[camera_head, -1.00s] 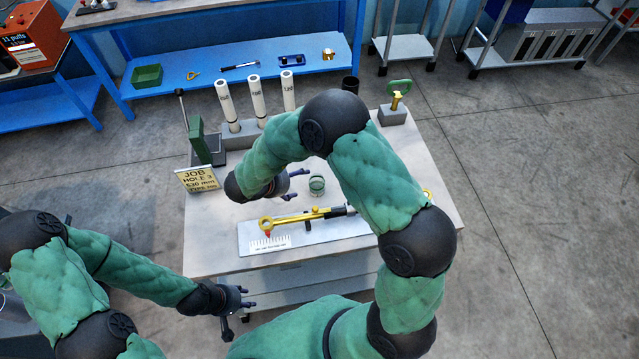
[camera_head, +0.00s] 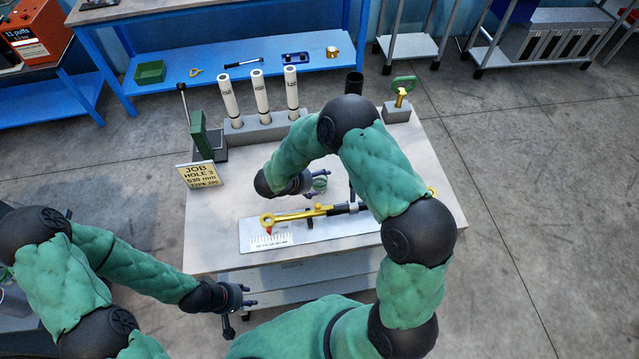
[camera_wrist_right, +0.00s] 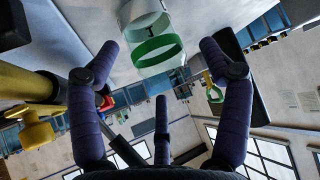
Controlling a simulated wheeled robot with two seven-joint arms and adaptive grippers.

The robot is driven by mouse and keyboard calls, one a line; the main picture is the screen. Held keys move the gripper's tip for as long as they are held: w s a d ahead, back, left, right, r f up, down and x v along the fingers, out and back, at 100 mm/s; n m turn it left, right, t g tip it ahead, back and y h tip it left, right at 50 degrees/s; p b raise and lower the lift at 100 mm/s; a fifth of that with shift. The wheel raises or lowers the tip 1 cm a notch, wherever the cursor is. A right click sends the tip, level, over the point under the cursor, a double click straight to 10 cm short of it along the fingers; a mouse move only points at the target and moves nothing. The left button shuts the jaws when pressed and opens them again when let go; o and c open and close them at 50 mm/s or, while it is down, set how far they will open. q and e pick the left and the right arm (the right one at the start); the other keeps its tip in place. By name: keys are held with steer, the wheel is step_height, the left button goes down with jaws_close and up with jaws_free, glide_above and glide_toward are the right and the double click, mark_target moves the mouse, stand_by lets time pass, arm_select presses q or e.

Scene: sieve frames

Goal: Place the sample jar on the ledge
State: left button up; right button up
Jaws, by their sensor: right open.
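The sample jar (camera_head: 321,185), pale with a green band, stands on the table beside the fingers of my right gripper (camera_head: 314,184), which partly hide it. In the right wrist view the jar (camera_wrist_right: 152,38) lies ahead, between and slightly beyond the spread fingertips of the right gripper (camera_wrist_right: 158,50). There is clear space on both sides, so the gripper is open and empty. My left gripper (camera_head: 248,295) is off the table's front left, fingers apart and empty. I cannot tell which surface is the ledge.
A yellow-and-black tool (camera_head: 300,215) lies on a pale board (camera_head: 345,227) in front of the jar. Behind are white tubes in a grey block (camera_head: 265,133), a dark green device (camera_head: 201,135) and a job sign (camera_head: 200,174). The table's left front (camera_head: 212,232) is clear.

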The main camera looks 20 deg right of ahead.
steer(key=shift+w+d+f, duration=0.2)
steer(key=shift+d+f, duration=0.2)
steer(key=shift+r, duration=0.1)
steer(key=c, duration=1.2)
